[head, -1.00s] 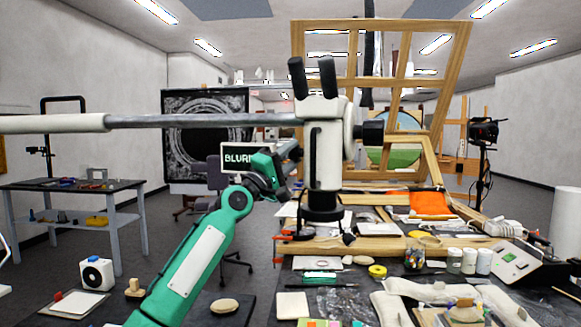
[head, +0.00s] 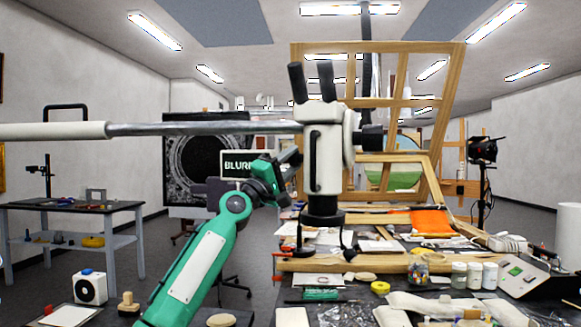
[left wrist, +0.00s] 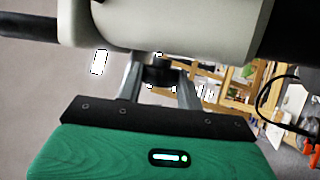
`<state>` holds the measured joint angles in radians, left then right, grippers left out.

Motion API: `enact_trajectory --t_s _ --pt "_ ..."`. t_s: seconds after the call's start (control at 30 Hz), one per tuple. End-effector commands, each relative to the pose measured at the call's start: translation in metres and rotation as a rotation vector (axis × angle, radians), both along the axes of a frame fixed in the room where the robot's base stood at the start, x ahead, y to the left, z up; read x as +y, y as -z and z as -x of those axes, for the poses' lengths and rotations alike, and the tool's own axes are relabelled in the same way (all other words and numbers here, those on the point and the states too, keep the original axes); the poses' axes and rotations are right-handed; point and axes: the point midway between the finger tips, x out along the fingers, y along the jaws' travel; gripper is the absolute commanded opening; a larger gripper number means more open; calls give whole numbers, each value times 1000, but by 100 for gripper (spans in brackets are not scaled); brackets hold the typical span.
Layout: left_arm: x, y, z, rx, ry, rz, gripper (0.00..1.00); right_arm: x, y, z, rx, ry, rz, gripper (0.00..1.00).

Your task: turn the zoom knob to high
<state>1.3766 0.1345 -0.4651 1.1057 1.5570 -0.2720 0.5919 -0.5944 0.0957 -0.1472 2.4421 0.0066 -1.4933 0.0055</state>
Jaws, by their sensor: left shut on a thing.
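The white microscope (head: 325,150) with black eyepieces stands in the middle of the head view, hung on a long horizontal arm. My left gripper (head: 293,163) reaches its left side, below that arm. In the left wrist view my left gripper's fingers (left wrist: 160,88) stand on either side of a dark round knob (left wrist: 162,74) under the pale microscope body (left wrist: 160,25). The gripper is shut on this knob. The knob's marks cannot be read, and in the head view the gripper hides it. My right gripper is not in view.
A dark screen (head: 205,150) behind shows a ring pattern. A sign (head: 236,164) reading "BLUR", its end covered, stands behind my left wrist. A wooden frame (head: 455,110) leans behind the microscope. Jars (head: 475,273) and an orange cloth (head: 432,221) lie to the right.

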Motion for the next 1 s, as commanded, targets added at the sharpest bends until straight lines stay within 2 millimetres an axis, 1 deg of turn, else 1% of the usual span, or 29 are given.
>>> enact_trajectory --t_s 0.47,0.5,0.6,0.87,1.0 --pt "0 1 -1 0 -1 -1 13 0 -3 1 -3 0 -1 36" --pt "0 1 -1 0 -1 -1 40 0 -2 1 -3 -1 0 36" --pt "0 1 -1 0 -1 -1 58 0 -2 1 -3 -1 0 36" --pt "0 0 0 -1 -1 -1 58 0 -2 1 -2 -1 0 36" --pt "4 3 3 -2 -1 -1 58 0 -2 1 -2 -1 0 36"
